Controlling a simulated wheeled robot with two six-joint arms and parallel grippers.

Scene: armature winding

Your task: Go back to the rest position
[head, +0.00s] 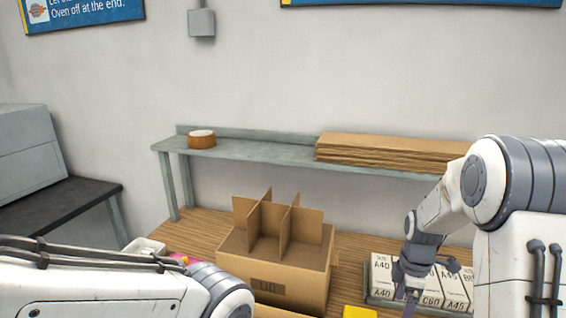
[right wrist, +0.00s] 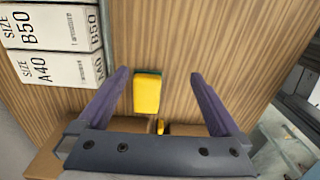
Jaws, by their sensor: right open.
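My right gripper (head: 408,290) hangs at the lower right of the head view, in front of the white size boxes (head: 425,281). In the right wrist view, my right gripper (right wrist: 159,73) is open, with two purple fingers apart and nothing held between them. A yellow sponge (right wrist: 147,94) with a green edge lies on the wooden table below, seen between the fingers. My left arm comes in at the lower left of the head view; its gripper is out of the picture.
A cardboard box (head: 275,287) with upright dividers (head: 280,222) stands mid-table. White size boxes (right wrist: 54,28) also show at the wrist view's upper left. Behind, a grey shelf (head: 250,151) carries a tape roll (head: 201,140) and stacked flat cardboard (head: 390,149).

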